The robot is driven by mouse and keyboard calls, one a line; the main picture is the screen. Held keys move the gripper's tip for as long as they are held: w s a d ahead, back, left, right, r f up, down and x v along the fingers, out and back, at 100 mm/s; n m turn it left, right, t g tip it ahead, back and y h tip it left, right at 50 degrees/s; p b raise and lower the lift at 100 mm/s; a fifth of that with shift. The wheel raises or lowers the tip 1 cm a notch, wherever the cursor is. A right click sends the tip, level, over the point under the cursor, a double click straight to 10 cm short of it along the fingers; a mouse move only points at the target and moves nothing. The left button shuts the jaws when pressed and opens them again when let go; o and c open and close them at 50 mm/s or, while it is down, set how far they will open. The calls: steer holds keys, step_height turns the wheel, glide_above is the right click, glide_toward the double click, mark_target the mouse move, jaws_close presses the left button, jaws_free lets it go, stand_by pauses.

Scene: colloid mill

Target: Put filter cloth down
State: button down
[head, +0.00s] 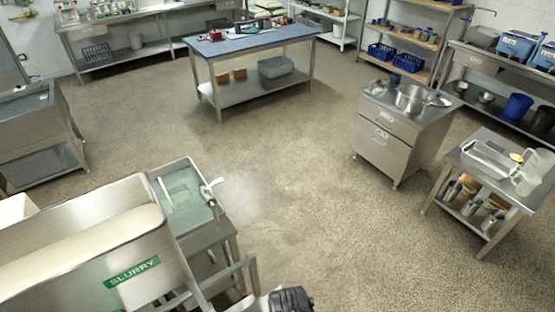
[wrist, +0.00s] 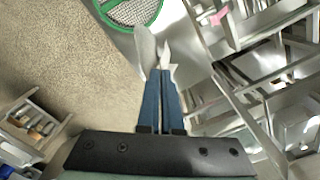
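In the wrist view, the blue fingers of my gripper (wrist: 161,75) lie close together. A small white piece of cloth, which looks like the filter cloth (wrist: 146,48), is pinched at their tips and flares out on both sides. A green-rimmed round mesh sieve (wrist: 128,12) is just beyond the cloth at the top edge, partly cut off. I cannot tell whether the cloth touches it. I cannot make out the cloth or the fingers in the head view.
A steel hopper marked SLURRY (head: 131,272) stands at lower left, beside a steel tray (head: 180,193). A blue-topped table (head: 250,41) stands at the back. A drawer cabinet (head: 390,145) and a low steel table (head: 497,190) stand at right. The middle floor is clear.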

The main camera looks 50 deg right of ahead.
steer(key=w+d+b, duration=0.3)
steer(key=w, duration=0.5)
steer(key=shift+d+f, duration=0.15)
steer(key=shift+d, duration=0.05)
stand_by(0.5)
